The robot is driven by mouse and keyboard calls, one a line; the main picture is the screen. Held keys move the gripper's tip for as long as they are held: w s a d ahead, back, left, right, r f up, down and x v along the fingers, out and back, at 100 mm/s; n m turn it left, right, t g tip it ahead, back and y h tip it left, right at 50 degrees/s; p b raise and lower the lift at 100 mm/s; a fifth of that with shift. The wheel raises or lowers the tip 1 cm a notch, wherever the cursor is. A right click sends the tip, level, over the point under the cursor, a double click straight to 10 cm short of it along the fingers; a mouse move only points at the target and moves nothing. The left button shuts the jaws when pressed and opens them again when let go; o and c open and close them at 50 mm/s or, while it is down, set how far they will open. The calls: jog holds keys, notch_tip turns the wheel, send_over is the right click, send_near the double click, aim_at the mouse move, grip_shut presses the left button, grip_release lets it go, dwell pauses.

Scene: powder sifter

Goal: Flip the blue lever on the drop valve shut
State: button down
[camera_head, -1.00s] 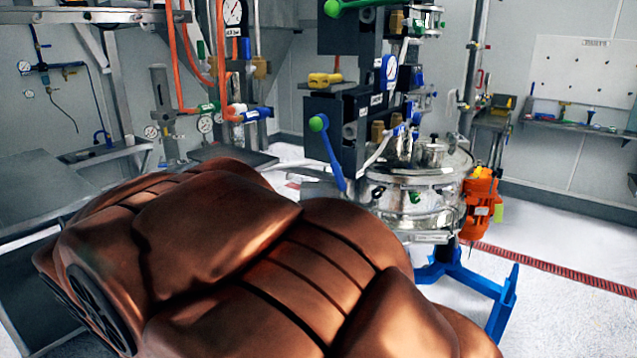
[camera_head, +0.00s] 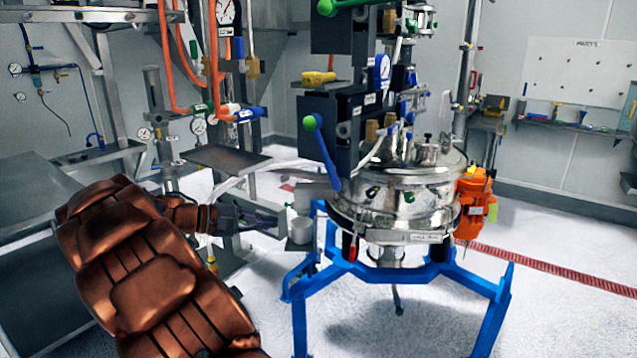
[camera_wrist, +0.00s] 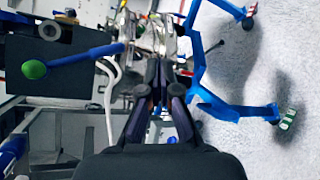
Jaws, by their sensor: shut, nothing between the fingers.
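The blue lever (camera_head: 328,156) hangs steeply downward, slightly tilted, on the front of a dark valve block (camera_head: 345,110). A green ball (camera_head: 310,123) sits at its upper end. In the wrist view the blue lever (camera_wrist: 95,52) lies nearly level, left of my fingers, with the green ball (camera_wrist: 33,70) at its far left end. My gripper (camera_head: 278,216) is left of and below the lever's lower end and appears apart from it. In the wrist view my gripper's dark fingers (camera_wrist: 158,68) are together and hold nothing.
The steel sifter (camera_head: 395,200) stands on a blue frame (camera_head: 310,275), right of my gripper. An orange motor (camera_head: 475,205) is on the sifter's right. A grey table (camera_head: 35,195) is at left.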

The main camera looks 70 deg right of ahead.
jog(key=w+d+f+g+h, duration=0.1)
jog(key=w+d+g+h, duration=0.1)
jog(key=d, duration=0.5)
jog(key=w+d+f+g+h, duration=0.1)
jog(key=w+d+h, duration=0.1)
jog(key=w+d, duration=0.3)
jog(key=d, duration=0.3)
jog(key=shift+d+m+g+b, duration=0.25)
jog(key=shift+m+g+b, duration=0.05)
jog(key=shift+m+g, duration=0.1)
jog(key=shift+s+f, duration=0.1)
jog(key=s+a+r+p+x, duration=0.1)
jog(key=p+x, duration=0.3)
jog(key=x, duration=0.8)
jog(key=shift+s+a+r, duration=0.2)
jog(key=shift+s, duration=0.35)
